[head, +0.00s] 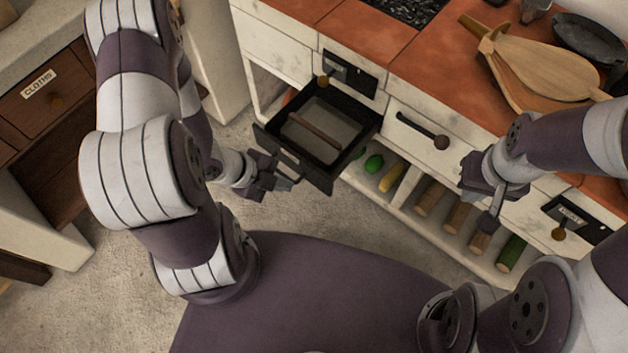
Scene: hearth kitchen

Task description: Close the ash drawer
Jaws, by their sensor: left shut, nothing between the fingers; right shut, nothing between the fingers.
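A black drawer (350,148), which I take for the ash drawer, is pulled well out of the white hearth front. Its floor is grey and a brown bar lies across it. Its dark front panel (292,158) faces the lower left. My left gripper (283,184) is shut and empty, just in front of the lower part of this panel; I cannot tell whether it touches. My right gripper (489,222) is shut and empty, in front of the hearth to the right, apart from the drawer.
A black-fronted door (350,72) with a knob is above the drawer. A dark handle (424,131) sticks out to its right. A low shelf holds logs (458,217) and vegetables (391,176). Bellows (540,75) lie on the red top. A cloths drawer (42,100) stands left.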

